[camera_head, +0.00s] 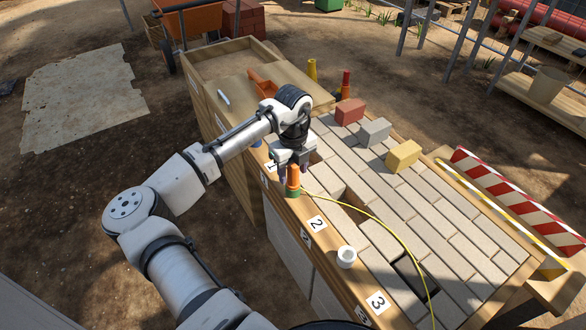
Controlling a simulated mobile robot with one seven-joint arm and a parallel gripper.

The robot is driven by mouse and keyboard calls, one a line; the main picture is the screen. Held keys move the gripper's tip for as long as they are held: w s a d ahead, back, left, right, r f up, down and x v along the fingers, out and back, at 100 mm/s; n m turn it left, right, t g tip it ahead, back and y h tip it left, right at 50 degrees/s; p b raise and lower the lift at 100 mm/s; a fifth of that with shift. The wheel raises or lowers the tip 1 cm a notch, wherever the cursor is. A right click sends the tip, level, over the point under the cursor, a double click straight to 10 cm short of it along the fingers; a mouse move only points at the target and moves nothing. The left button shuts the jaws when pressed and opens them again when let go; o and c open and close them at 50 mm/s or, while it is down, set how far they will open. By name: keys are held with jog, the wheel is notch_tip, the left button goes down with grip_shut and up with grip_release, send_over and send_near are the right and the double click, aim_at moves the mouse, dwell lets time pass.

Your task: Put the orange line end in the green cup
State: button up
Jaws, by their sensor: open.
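The orange line end (293,175) stands upright at the green cup (293,193), near the front edge of the brick-topped bench. Its lower end appears to be inside the cup's rim, though the depth is hard to tell. A thin yellow line (371,212) runs from there in a curve to the right and down the bench. My gripper (292,171) is directly above the cup, pointing down, with its fingers open on either side of the orange end. Whether a finger touches it cannot be told.
Red (350,111), grey (375,132) and yellow (403,156) blocks sit farther back. The bench top has dark gaps, including a slot (413,277) at right.

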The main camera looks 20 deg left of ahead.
jog(key=shift+r, duration=0.1)
notch_tip(320, 180, up, 12)
jog(key=b, duration=0.1)
dwell(0.4)
